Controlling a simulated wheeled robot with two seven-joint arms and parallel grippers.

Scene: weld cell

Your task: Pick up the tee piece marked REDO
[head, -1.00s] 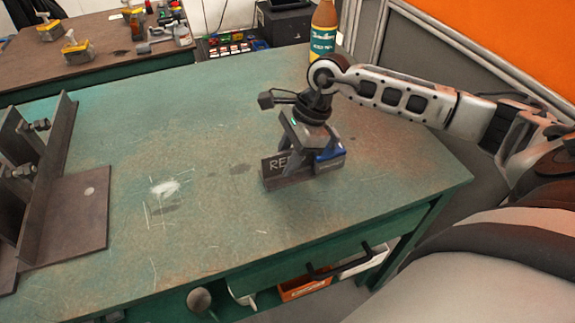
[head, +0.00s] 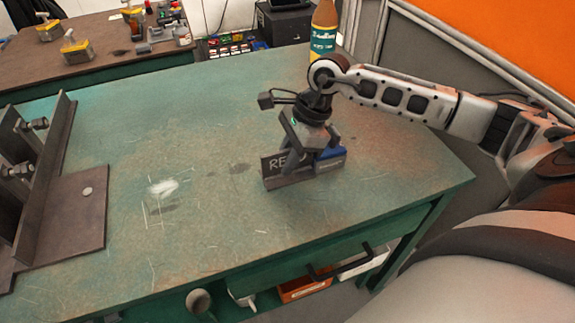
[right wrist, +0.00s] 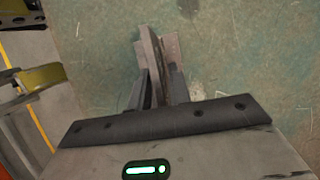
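The dark metal tee piece (head: 276,180) rests on the green table, with white lettering on its upright face. Only "RE" is readable; my right gripper hides the rest. A blue part (head: 331,153) shows at its right end; I cannot tell if it belongs to the piece. My right gripper (head: 298,164) points down over the piece with its fingers close together around the upright plate. In the right wrist view, the plate (right wrist: 151,52) runs between the two fingers (right wrist: 160,80), which look closed on it. My left gripper is in neither view.
The green table (head: 200,230) is clear in the middle, with scratches and a white mark. A brown steel fixture (head: 85,215) stands at left. A bottle (head: 323,40) stands at the back edge. A second bench (head: 100,55) with yellow-topped items is behind.

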